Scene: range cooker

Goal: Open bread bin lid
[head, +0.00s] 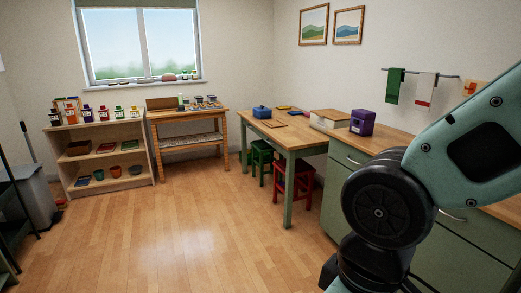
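A low cream box with a flat wooden lid (329,115) stands at the left end of the counter, by the wall, and looks like the bread bin. Its lid appears to lie flat and closed on top. A purple box (362,122) stands just to its right, nearer to me, and partly overlaps it in the view. My arm fills the right side of the head view, well in front of the counter. My gripper is outside the picture, so its state is not visible.
Green cabinets carry the wooden counter (395,143); my arm hides part of them. A table (287,131) left of the counter holds a blue box, with green and red stools (282,184) beneath. Shelves (104,172) stand at the back left. The wooden floor (190,230) is clear.

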